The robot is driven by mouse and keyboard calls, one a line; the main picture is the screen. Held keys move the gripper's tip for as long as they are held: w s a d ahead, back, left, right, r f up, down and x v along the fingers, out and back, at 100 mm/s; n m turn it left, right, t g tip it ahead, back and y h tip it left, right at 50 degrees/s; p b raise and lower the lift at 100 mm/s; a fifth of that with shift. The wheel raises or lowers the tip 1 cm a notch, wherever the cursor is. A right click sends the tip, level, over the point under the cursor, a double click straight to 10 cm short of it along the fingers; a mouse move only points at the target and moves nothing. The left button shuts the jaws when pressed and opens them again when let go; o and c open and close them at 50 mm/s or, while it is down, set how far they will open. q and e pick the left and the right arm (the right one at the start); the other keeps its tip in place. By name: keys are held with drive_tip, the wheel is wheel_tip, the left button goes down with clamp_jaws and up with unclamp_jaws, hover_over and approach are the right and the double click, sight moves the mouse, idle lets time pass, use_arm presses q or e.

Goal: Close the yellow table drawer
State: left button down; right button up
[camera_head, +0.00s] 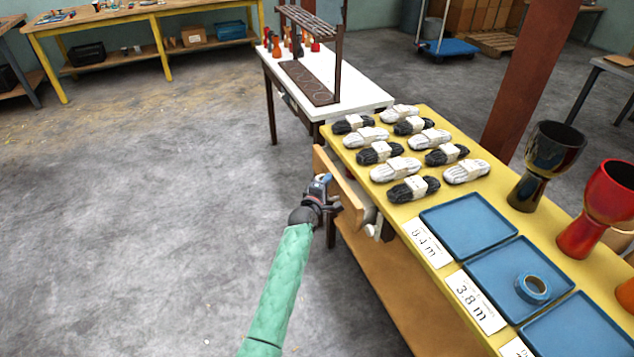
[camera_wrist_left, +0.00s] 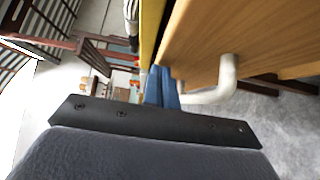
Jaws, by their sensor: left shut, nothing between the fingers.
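The yellow table (camera_head: 410,213) runs along the right side of the head view. Its wooden drawer (camera_head: 342,188) sticks out from the table's left side, so it stands open. My left gripper (camera_head: 333,204) is at the drawer's front, with its fingers shut and nothing between them. In the left wrist view the wooden drawer front (camera_wrist_left: 205,40) fills the upper right, with a white bar handle (camera_wrist_left: 226,75) on it. The blue fingertips (camera_wrist_left: 161,88) are beside the handle and close to the drawer front; I cannot tell whether they touch. My right gripper is not in view.
Black and white rope bundles (camera_head: 397,170), blue trays (camera_head: 468,222) and goblet drums (camera_head: 547,165) stand on the tabletop. A wooden lower shelf (camera_head: 375,285) lies under it. A white table (camera_head: 345,92) stands behind. The floor to the left is clear.

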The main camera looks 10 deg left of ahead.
sight(335, 179)
use_arm(q)
drive_tip(key=shift+w+d, duration=0.55)
drive_tip(key=shift+d, duration=0.2)
drive_tip(key=shift+w+d, duration=0.5)
drive_tip(key=shift+d, duration=0.25)
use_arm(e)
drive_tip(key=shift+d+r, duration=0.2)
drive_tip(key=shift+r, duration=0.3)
use_arm(q)
drive_tip(key=shift+a, duration=0.1)
